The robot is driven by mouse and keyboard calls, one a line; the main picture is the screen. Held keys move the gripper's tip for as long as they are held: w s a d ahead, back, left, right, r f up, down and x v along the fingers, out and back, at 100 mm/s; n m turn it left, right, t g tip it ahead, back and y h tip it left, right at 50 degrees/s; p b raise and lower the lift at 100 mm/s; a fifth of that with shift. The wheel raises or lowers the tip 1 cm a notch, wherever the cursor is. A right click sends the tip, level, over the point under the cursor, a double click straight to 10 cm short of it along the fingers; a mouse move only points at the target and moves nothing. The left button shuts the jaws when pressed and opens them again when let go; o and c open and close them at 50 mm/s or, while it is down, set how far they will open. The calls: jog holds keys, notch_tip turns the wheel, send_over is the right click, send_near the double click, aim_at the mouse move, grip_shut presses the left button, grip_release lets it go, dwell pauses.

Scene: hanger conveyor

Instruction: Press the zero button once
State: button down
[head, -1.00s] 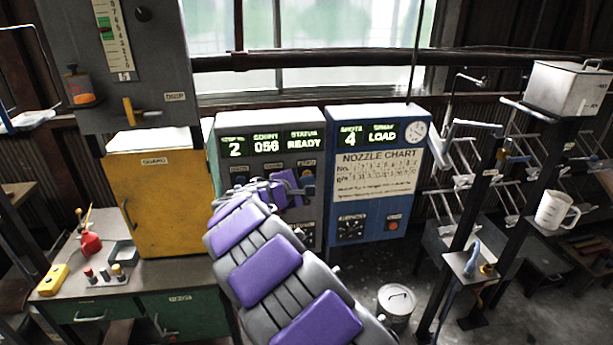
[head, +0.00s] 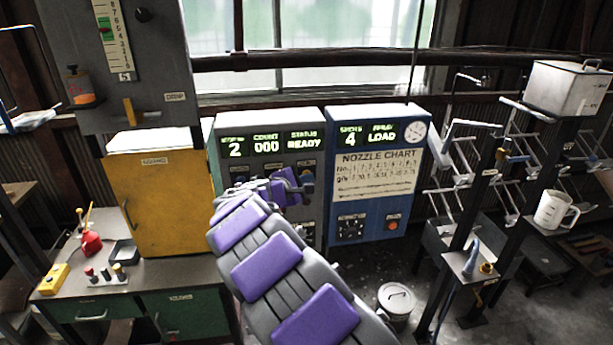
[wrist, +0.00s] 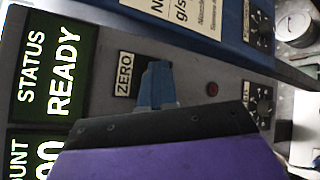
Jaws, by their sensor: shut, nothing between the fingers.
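The grey control box (head: 262,122) stands in the middle of the head view, its display reading 2, COUNT 000 and STATUS READY. In the wrist view the ZERO label (wrist: 124,75) shows on the panel just left of my gripper (wrist: 157,68). My gripper is shut and empty, its blue fingertips close to the panel beside that label. The zero button itself is hidden behind the fingertips, so I cannot tell whether they touch it. In the head view my gripper (head: 307,183) is at the panel's right side, below the display.
A blue box with a nozzle chart (head: 375,172) adjoins on the right. A yellow cabinet (head: 165,200) stands left, above a bench with a red oil can (head: 91,243) and small parts. A lidded bin (head: 397,302) stands on the floor.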

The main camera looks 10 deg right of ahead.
dwell(0.4)
jog(key=shift+s+f+b, duration=0.1)
jog(key=shift+s+b, duration=0.4)
jog(key=shift+s, duration=0.35)
jog(key=s+b, duration=0.2)
jog(key=s, duration=0.3)
dwell(0.7)
